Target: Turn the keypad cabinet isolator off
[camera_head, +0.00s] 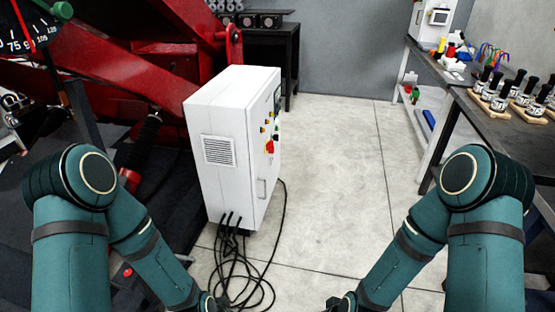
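The white keypad cabinet (225,110) stands left of centre in the head view, with a vent grille on its near side. Its control face is turned to the right and seen at a steep angle. A red rotary switch (269,147), which looks like the isolator, sits on that face with yellow around it. I cannot tell its exact setting. Small coloured buttons and a dark panel (277,98) sit above it. My two arms come in from the lower left and lower right, below the cabinet. Both grippers are cut off by the bottom edge of the picture.
Black cables (235,265) hang from the cabinet and loop on the floor. A red machine frame (110,65) stands behind and left of the cabinet. A workbench (460,95) with stamp-like tools runs along the right. The floor (335,160) between cabinet and bench is clear.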

